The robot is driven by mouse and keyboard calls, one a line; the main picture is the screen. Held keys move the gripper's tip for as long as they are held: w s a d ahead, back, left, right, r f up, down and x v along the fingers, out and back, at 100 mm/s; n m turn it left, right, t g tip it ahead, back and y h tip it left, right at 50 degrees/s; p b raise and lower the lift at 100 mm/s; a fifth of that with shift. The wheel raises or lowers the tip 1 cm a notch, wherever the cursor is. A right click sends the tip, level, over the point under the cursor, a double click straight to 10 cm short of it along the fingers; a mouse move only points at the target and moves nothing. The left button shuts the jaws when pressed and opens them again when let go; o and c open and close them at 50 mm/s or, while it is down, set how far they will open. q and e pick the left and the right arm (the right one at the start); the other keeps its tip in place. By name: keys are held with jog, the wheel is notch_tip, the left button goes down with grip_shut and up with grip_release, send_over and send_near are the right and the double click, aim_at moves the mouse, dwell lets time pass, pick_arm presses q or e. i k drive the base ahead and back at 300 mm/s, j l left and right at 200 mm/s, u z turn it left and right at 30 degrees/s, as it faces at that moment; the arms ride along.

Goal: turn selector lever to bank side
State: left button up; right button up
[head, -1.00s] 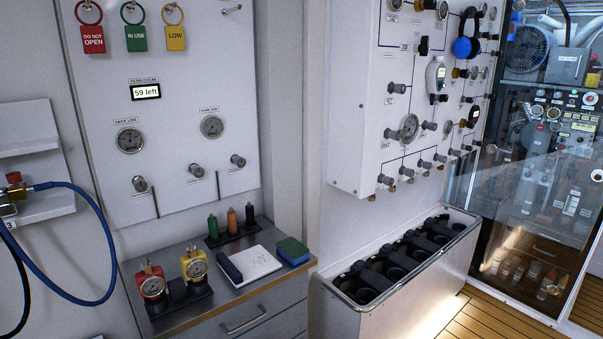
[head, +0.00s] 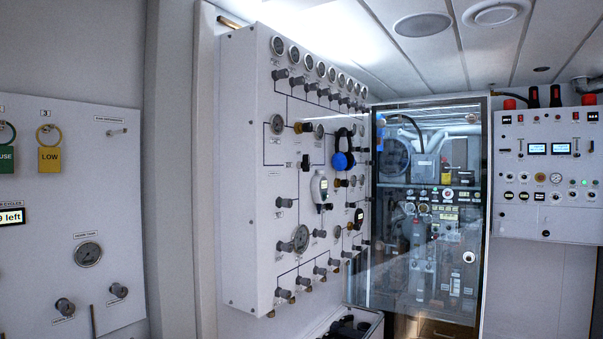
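The white fill panel (head: 243,180) stands on the wall in the middle of the head view, seen at an angle. It carries gauges, grey knobs and black flow lines. A small black fitting (head: 305,162) sits near the panel's middle and may be the selector lever. Its labels are too small to read, so I cannot tell which side it points to. Neither of my grippers is in view.
Blue-and-black ear defenders (head: 342,160) and a pale handheld meter (head: 319,188) hang on the panel. A glass-doored cabinet (head: 425,240) stands to its right, then a control box (head: 545,205). An open bin (head: 375,322) lies below. A yellow LOW tag (head: 49,160) hangs at left.

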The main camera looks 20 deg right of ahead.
aim_at(305, 163)
jog(key=l+z, duration=0.1)
jog(key=z, duration=0.3)
jog(key=i+l+z, duration=0.1)
jog(key=z, duration=0.3)
jog(key=i+z, duration=0.15)
jog(key=z, duration=0.25)
jog(key=i+l+z, duration=0.1)
jog(key=z, duration=0.3)
